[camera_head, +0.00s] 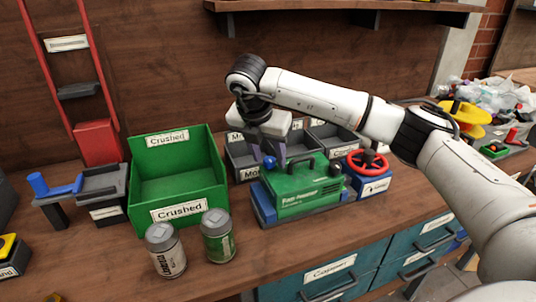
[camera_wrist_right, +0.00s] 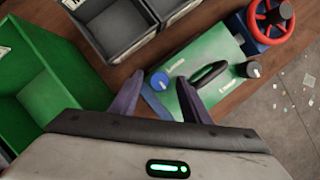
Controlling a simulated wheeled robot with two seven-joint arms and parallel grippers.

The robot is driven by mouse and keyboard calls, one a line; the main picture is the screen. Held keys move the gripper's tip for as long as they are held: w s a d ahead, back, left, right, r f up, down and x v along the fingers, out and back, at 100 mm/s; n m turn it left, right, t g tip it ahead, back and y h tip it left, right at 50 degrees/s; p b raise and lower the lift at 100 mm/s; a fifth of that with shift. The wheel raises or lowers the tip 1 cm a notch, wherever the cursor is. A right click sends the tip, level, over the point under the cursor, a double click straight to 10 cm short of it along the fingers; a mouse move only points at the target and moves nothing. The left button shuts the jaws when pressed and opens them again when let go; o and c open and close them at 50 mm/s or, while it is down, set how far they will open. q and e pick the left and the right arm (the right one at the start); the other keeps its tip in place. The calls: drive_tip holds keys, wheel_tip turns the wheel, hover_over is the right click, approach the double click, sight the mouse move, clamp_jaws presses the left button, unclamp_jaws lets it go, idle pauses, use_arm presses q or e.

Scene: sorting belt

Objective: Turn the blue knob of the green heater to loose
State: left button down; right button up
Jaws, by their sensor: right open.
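The green heater (camera_head: 300,190) stands on the workbench on a blue base, with a black handle on top. Its blue knob (camera_head: 270,162) is at the top left; in the right wrist view the blue knob (camera_wrist_right: 160,81) shows a white mark. A dark knob (camera_wrist_right: 253,69) sits at the heater's other end. My right gripper (camera_head: 268,155) is over the left end of the heater, pointing down. In the wrist view its two fingers (camera_wrist_right: 160,92) are apart, one on each side of the blue knob. I cannot tell whether they touch it. My left gripper is not in view.
A green bin labelled Crushed (camera_head: 180,212) stands left of the heater, with two cans (camera_head: 165,250) in front. Grey bins (camera_head: 240,160) are behind the heater. A red wheel valve (camera_head: 368,163) on a blue box is close at its right.

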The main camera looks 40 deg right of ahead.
drive_tip(key=c, duration=1)
drive_tip(key=shift+c, duration=0.4)
